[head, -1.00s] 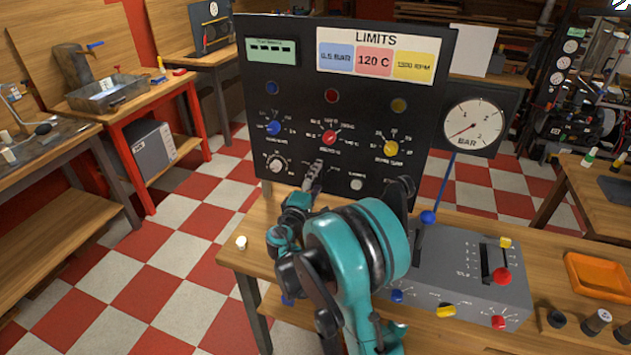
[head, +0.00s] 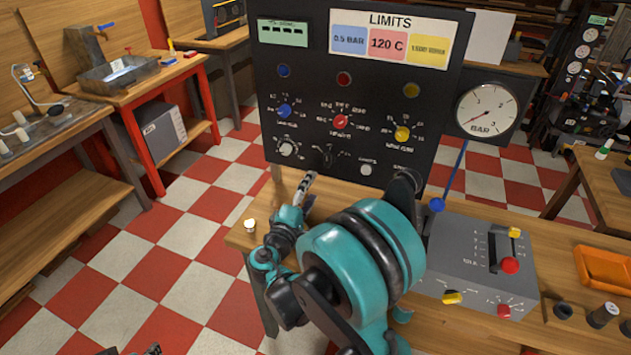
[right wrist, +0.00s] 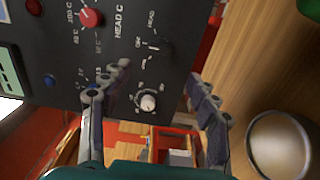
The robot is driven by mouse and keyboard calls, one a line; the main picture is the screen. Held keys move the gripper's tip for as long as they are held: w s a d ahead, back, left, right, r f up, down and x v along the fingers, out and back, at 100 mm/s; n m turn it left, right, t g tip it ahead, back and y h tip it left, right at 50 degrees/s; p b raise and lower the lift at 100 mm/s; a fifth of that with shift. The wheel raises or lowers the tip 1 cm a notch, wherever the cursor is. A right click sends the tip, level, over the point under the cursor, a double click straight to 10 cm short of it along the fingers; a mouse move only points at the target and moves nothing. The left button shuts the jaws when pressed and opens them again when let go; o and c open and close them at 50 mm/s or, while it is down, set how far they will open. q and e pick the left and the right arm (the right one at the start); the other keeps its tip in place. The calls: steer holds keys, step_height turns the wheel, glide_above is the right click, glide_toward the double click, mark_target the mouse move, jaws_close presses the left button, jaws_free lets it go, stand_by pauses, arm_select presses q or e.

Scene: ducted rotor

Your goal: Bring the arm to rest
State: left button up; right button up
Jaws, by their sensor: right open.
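My right gripper (head: 304,188) is in front of the lower left part of the black control panel (head: 310,107), above the wooden bench. In the right wrist view its two fingers (right wrist: 155,95) are spread and nothing is between them. The panel and a white-capped knob (right wrist: 148,102) show beyond the fingers, apart from them as far as I can tell. In the head view that white knob (head: 287,148) is above and left of the fingertips. My teal right arm hides part of the bench and grey lever box. Dark tips at the bottom left edge look like my left gripper (head: 135,350), mostly cut off.
The grey lever box (head: 460,265) with a red-knobbed lever stands right of my arm. A small pale cup (head: 250,226) sits on the bench's left corner. An orange tray (head: 605,265) lies right.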

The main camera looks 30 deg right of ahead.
steer(key=shift+s, duration=0.15)
stand_by(0.4)
steer(key=s+a+f+m+g+y, duration=0.1)
steer(key=s+f+m+g+y, duration=0.3)
steer(key=s+y, duration=0.45)
steer(key=s+a+f+m+y, duration=0.1)
steer(key=s+a+m+y, duration=0.3)
steer(key=s+a, duration=0.7)
steer(key=shift+s+y, duration=0.55)
steer(key=shift+y, duration=0.1)
